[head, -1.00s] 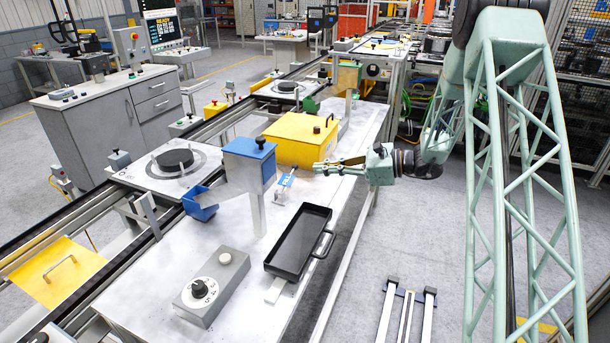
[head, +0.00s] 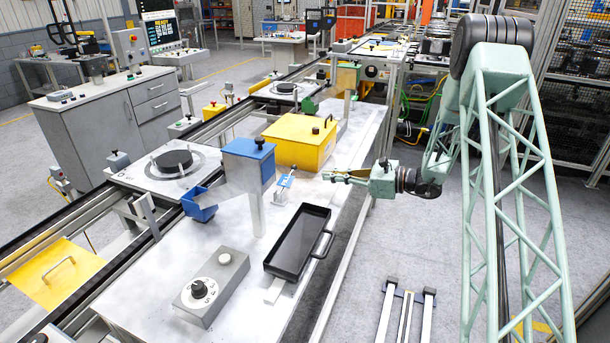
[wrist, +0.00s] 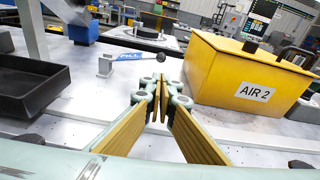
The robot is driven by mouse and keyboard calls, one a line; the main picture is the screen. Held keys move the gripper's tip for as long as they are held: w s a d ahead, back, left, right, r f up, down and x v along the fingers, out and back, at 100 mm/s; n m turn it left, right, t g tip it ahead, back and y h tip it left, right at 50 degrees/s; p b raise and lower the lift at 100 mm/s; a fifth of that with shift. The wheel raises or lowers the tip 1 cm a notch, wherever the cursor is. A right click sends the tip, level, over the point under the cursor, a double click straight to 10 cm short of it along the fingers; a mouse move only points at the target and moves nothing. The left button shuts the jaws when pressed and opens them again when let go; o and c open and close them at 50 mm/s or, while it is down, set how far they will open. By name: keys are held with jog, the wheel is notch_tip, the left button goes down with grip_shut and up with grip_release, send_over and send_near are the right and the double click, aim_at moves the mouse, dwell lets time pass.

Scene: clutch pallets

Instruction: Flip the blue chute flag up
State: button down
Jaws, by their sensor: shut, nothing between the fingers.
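The blue flag (head: 286,181) is a small blue plate with white lettering on a lever beside the blue-topped hopper (head: 249,160). In the wrist view the flag (wrist: 129,57) lies along a nearly level lever, running from a grey pivot block (wrist: 105,66) to a dark knob (wrist: 172,56). The blue chute scoop (head: 200,204) is left of the hopper. My gripper (head: 326,176) is right of the flag, apart from it, pointing left, shut and empty. Its tan-padded fingers (wrist: 160,88) show nearer the camera than the lever.
A yellow box (head: 298,146), marked AIR 2 in the wrist view (wrist: 245,80), stands beside the flag. A black tray (head: 297,243) and a grey dial box (head: 211,290) are on the bench (head: 160,315). Open floor lies to the right of the bench.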

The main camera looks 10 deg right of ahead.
jog(key=shift+w+a, duration=0.1)
jog(key=shift+b+x, duration=0.6)
jog(key=shift+x, duration=4.25)
